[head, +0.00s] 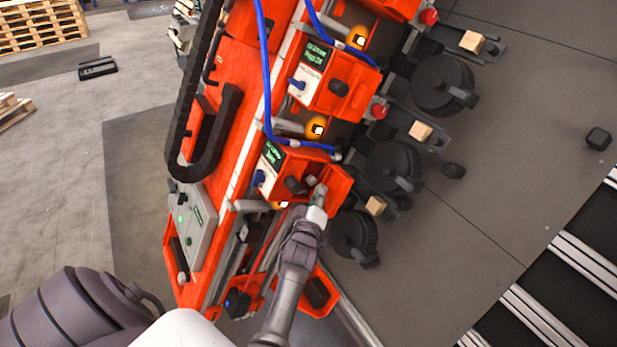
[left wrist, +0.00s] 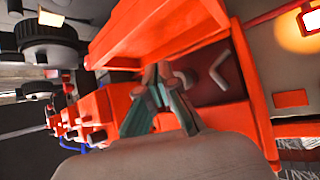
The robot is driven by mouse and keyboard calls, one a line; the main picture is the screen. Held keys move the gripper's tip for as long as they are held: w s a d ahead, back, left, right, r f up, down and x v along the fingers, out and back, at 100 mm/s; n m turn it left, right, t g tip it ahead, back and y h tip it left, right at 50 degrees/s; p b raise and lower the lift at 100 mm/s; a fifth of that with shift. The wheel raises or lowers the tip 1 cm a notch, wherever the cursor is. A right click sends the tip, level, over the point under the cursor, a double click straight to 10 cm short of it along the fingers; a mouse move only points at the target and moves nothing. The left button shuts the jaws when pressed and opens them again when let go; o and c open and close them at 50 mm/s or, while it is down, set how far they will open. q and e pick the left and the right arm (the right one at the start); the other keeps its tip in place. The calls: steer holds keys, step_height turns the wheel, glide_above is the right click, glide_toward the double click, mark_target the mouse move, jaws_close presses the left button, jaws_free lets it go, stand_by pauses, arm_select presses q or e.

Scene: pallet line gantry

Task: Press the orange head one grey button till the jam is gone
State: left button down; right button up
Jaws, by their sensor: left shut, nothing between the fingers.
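The nearest orange head (head: 279,158) on the orange gantry has a small green-lit screen (head: 272,154), a blue knob (head: 258,178) and a dark round knob (head: 294,184) on its face. I cannot read which number the head carries. My left gripper (head: 318,196) is shut and empty, with its tips close to the front of this head. Its tips also show in the left wrist view (left wrist: 158,78), against an orange housing (left wrist: 150,35). The fingers partly hide the face there, so I cannot tell whether they touch a grey button. My right gripper is not in view.
A similar orange head (head: 321,85) stands farther along, with blue hoses (head: 266,70) between. Black wheels (head: 394,165) and wooden blocks (head: 420,131) lie right of the gantry. A grey panel (head: 190,222) sits at its left. Floor at far right is mostly open.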

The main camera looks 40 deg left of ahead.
arm_select(q)
steer(key=shift+s+r, duration=0.1)
steer(key=shift+r, duration=0.05)
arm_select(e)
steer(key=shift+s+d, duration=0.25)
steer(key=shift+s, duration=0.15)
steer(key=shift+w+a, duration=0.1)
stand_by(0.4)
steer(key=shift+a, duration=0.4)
arm_select(q)
steer(key=shift+a, duration=0.15)
steer(key=shift+w+a, duration=0.2)
steer(key=shift+a, duration=0.1)
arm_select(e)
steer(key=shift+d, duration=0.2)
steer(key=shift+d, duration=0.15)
